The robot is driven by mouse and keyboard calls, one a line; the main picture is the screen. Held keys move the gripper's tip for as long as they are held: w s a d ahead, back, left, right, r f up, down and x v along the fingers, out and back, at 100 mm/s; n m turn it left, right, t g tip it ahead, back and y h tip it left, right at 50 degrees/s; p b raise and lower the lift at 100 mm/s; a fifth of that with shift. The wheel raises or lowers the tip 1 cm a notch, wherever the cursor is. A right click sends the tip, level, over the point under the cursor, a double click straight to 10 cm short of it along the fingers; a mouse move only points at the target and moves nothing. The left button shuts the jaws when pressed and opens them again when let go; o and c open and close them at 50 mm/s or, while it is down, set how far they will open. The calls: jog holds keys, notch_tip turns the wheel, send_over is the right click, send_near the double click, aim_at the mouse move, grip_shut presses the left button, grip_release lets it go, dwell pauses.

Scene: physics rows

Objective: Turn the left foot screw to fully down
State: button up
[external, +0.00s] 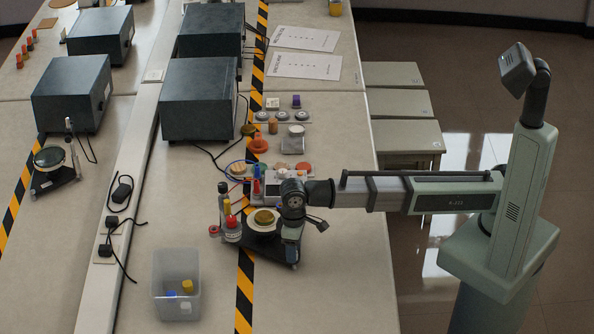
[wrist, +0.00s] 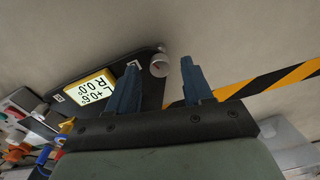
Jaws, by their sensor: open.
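A dark levelling plate (external: 282,247) stands on the bench and carries a white disc with a brass-coloured round part (external: 264,217). In the wrist view the black plate (wrist: 150,92) has a yellow-framed display (wrist: 88,94), which reads L +0.6° and R 0.0° upside down. A silver round foot screw (wrist: 160,66) sits at the plate's corner, between the tips of my open blue fingers. I cannot tell whether the fingers touch it, nor read its small label.
A clear bin (external: 176,287) with small coloured pieces is at the front left. Weights and knobs (external: 283,117) lie behind. A black-and-yellow strip (external: 245,290) runs along the bench; the front right is clear.

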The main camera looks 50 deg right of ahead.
notch_tip(320, 180, up, 13)
dwell(0.6)
jog(key=shift+f, duration=0.15)
